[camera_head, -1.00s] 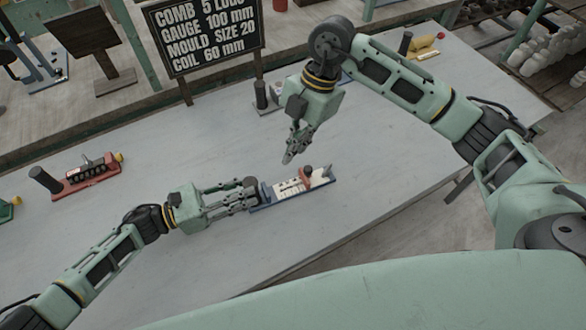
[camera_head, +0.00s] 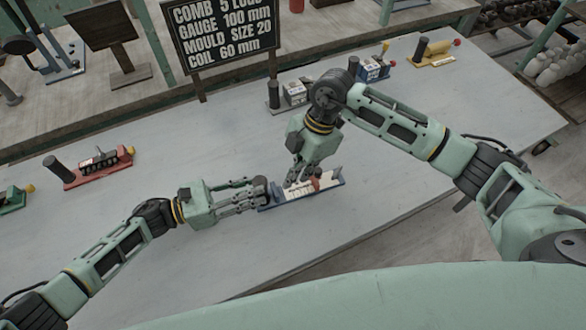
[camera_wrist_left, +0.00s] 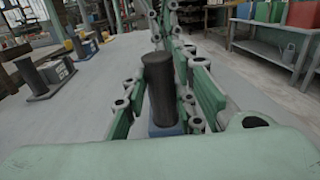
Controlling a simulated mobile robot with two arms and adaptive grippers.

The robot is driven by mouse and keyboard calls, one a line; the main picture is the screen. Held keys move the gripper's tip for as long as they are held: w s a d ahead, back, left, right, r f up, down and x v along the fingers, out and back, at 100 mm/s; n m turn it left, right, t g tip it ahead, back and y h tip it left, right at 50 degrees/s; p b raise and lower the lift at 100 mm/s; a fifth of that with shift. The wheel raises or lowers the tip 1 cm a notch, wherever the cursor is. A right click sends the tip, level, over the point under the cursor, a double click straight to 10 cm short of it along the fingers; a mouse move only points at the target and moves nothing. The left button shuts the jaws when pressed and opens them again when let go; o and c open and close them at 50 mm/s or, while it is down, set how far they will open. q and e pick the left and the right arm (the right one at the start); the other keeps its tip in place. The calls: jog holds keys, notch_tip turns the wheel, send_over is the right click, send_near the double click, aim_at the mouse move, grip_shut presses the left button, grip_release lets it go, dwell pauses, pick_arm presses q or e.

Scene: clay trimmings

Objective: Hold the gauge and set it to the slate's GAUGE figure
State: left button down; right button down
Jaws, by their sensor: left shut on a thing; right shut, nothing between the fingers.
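The gauge (camera_head: 333,181) is a blue-based tool on the table with a white scale, a red slider (camera_head: 317,183) and a dark upright post. My left gripper (camera_head: 258,191) is shut on its dark post at the left end; the post (camera_wrist_left: 160,85) stands between the fingers in the left wrist view. My right gripper (camera_head: 293,181) is shut and empty, low over the scale just left of the slider. I cannot tell whether it touches the slider. Its fingers partly cover the scale. The slate (camera_head: 225,35) reads GAUGE 100 mm.
A red tool (camera_head: 98,168) and a green tool (camera_head: 12,200) lie on the left of the table (camera_head: 200,265). A grey tool (camera_head: 292,95), a blue one (camera_head: 374,68) and a yellow one (camera_head: 433,55) stand along the back. The table front is clear.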

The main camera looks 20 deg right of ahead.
aim_at(317, 176)
jog(key=shift+w+d, duration=0.25)
jog(key=shift+d, duration=0.65)
jog(key=shift+w+d, duration=0.15)
jog(key=shift+d, duration=0.4)
